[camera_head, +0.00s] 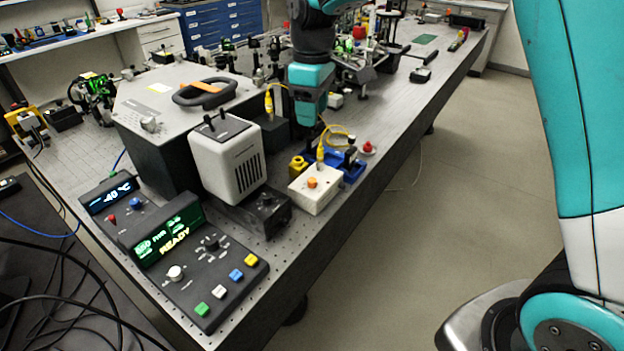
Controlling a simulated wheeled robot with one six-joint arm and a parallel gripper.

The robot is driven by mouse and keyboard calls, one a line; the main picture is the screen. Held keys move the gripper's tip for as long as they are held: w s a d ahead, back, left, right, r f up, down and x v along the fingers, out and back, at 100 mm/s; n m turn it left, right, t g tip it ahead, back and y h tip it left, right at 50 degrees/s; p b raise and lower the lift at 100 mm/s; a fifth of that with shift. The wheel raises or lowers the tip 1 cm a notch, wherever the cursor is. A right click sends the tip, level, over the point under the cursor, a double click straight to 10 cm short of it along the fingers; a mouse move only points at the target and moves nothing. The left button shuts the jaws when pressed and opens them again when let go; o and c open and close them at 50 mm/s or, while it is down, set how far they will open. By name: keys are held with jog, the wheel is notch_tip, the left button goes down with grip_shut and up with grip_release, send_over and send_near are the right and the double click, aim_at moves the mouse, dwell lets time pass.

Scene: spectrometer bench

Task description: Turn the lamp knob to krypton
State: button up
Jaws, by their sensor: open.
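A dark control panel (208,273) stands at the front left of the bench, with a lit green display reading READY. It carries a black knob (211,243) and a pale knob (175,272). Their lettering is too small to read, so I cannot tell which one is the lamp knob or where it points. My gripper (304,133) hangs below the teal wrist near the middle of the bench, beyond and to the right of the panel. It is open and apart from the panel knobs. Its fingertips are hard to make out.
A pale vented housing (229,160) and a black box (265,211) stand behind the panel. A white box with an orange button (314,190) and a blue tray (356,172) lie near the right edge. A large grey instrument (165,105) stands at left. Floor at right is clear.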

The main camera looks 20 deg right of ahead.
aim_at(312, 180)
jog(key=f+p, duration=0.1)
jog(key=f, duration=0.7)
jog(key=f+p, duration=0.2)
jog(key=f, duration=0.7)
jog(key=shift+w+f, duration=0.2)
jog(key=shift+f, duration=0.1)
grip_shut()
